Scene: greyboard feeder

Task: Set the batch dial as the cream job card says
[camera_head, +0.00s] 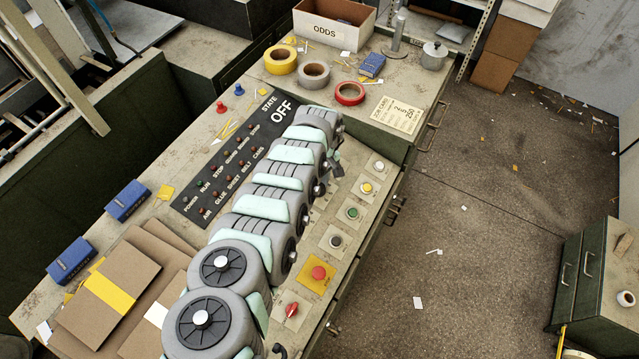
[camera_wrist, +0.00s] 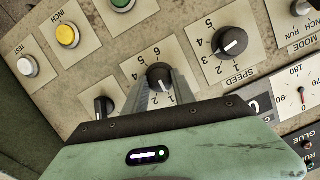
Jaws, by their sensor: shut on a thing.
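In the wrist view my gripper (camera_wrist: 160,84) is shut on a small black knob (camera_wrist: 158,75) on a cream numbered plate, which I take for the batch dial. Its name is hidden behind the gripper, and I cannot read its pointer surely. The speed dial (camera_wrist: 230,41), a larger black knob, is just to its right, untouched. In the head view the cream job card (camera_head: 397,114) lies on the bench at upper right. Its large figures look like 2, 5 and 200; its small words are too small to read. My arm hides the dials there.
The green button (camera_wrist: 122,4), yellow inch button (camera_wrist: 67,36) and white test button (camera_wrist: 27,67) are near the gripped knob. A black lever (camera_wrist: 103,105) stands close at left. A red stop button (camera_head: 318,273) and the state panel (camera_head: 222,165) flank my arm.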

